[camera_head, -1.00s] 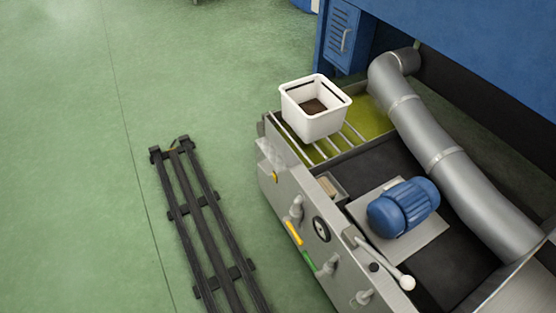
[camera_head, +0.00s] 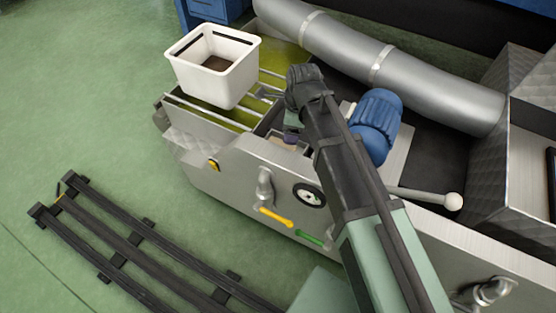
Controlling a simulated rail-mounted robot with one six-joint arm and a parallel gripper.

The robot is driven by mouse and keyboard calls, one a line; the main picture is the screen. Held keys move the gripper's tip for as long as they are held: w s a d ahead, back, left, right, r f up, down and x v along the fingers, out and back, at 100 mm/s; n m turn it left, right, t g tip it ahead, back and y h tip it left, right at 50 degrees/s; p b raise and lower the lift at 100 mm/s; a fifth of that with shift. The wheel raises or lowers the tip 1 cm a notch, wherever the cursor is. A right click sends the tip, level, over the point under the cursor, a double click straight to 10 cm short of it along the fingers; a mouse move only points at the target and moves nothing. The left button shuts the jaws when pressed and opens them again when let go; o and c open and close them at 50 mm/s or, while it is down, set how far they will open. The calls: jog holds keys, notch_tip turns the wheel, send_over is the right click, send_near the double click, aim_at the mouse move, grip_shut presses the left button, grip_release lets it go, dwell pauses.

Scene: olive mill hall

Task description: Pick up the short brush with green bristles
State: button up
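I cannot make out a short brush with green bristles in the head view. My gripper (camera_head: 270,94) is at the end of my dark arm, over the slatted end of the machine and just right of the white bin (camera_head: 213,83). Its fingers are small and partly hidden by the wrist, so I cannot tell whether they are open or shut. Below the wrist, a small open compartment (camera_head: 272,122) is set in the machine top. It holds something small and dark (camera_head: 291,135), too small to identify and partly covered by my arm.
A blue motor (camera_head: 376,125) stands right of my arm, with a grey pipe (camera_head: 340,45) behind. Dark rails (camera_head: 130,245) cross the green floor.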

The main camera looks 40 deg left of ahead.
jog(key=a+f+m+b, duration=0.1)
jog(key=f+b, duration=0.2)
jog(key=a+f+m+b, duration=0.1)
jog(key=f+b, duration=0.3)
jog(key=a+f+m+b, duration=0.1)
jog(key=f+b, duration=0.2)
jog(key=f, duration=0.1)
jog(key=shift+s+a+m+b, duration=0.2)
jog(key=shift+a+m+b, duration=0.05)
jog(key=shift+m+b, duration=0.05)
jog(key=shift+f+b, duration=0.25)
jog(key=shift+b, duration=0.05)
jog(key=shift+c, duration=0.2)
jog(key=c, duration=1)
notch_tip(320, 180, up, 20)
jog(key=p, duration=2)
jog(key=shift+r+p, duration=0.25)
jog(key=shift+p, duration=0.05)
